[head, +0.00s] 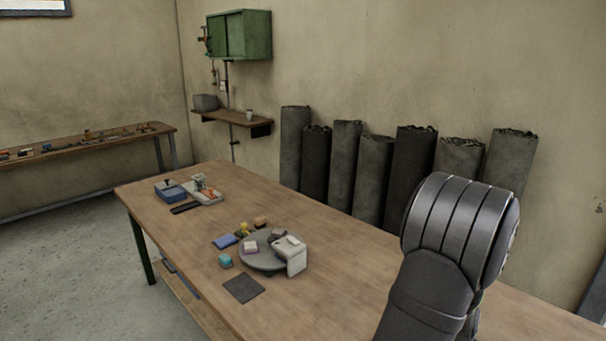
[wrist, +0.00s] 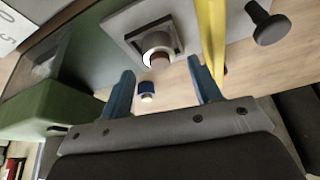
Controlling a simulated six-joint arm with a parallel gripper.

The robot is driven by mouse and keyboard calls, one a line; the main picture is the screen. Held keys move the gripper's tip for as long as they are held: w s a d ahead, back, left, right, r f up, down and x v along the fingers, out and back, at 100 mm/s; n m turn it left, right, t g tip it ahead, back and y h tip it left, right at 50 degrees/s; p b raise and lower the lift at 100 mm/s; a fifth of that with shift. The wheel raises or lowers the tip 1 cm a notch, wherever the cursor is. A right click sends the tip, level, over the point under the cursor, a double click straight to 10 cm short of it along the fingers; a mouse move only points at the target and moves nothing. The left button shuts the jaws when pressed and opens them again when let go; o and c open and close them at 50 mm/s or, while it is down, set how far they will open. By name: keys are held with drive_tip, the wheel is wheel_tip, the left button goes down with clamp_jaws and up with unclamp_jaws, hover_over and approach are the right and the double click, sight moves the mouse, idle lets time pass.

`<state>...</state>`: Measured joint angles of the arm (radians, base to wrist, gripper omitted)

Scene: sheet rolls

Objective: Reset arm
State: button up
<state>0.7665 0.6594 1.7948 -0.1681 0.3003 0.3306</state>
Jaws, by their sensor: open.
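In the wrist view, my gripper (wrist: 161,66) shows two blue fingers standing well apart, with nothing held between them. A small dark-blue piece with a pale end (wrist: 147,89) shows in the gap, apart from both fingers. A grey square plate with a raised ring (wrist: 130,27) lies beyond the fingertips. In the head view, my grey arm rises at the right over the table; its gripper end is hidden there.
In the wrist view, a yellow bar (wrist: 211,35) passes close by the right finger. A dark knob (wrist: 267,22) and a green block (wrist: 40,105) flank it. In the head view, the wooden table (head: 180,240) holds a round grey disc (head: 256,263) with small blocks; dark rolls (head: 343,160) line the wall.

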drive_tip(key=v, duration=1)
drive_tip(key=x, duration=1.3)
drive_tip(key=shift+s, duration=0.1)
wheel_tip(320, 180, up, 11)
drive_tip(key=w+d+f, duration=0.3)
drive_tip(key=w+d, duration=0.5)
drive_tip(key=d, duration=0.1)
drive_tip(key=f, duration=0.9)
drive_tip(key=shift+w+a+f, duration=0.1)
drive_tip(key=shift+w+f, duration=0.05)
drive_tip(key=shift+w, duration=0.15)
drive_tip(key=shift+v, duration=1.1)
drive_tip(key=shift+s, duration=0.1)
